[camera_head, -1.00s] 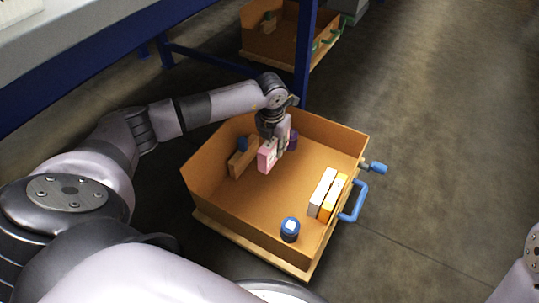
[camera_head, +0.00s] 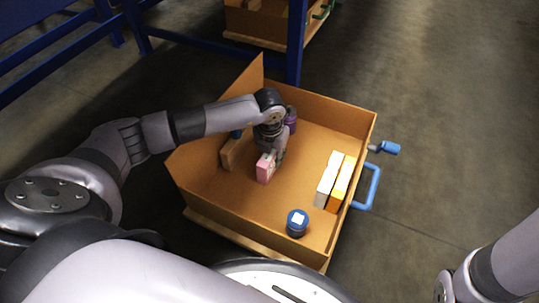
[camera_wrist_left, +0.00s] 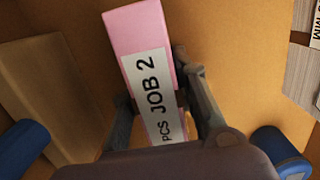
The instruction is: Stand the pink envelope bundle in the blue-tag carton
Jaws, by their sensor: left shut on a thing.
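The pink envelope bundle (camera_head: 265,169) is inside the carton (camera_head: 320,243), which has a blue handle and a blue tag-like piece on its right side. My left gripper (camera_head: 276,158) is shut on the bundle from above. The left wrist view shows the bundle (camera_wrist_left: 133,29) upright between the fingers (camera_wrist_left: 160,105), with a white "JOB 2" label facing the camera. Its lower end is partly hidden by the gripper, and I cannot tell whether it touches the carton floor. My right gripper is out of view; only part of that arm shows at the lower right.
A white box (camera_head: 327,178) and an orange box (camera_head: 341,184) stand at the right, a blue jar (camera_head: 297,226) in front. Floor between them is clear.

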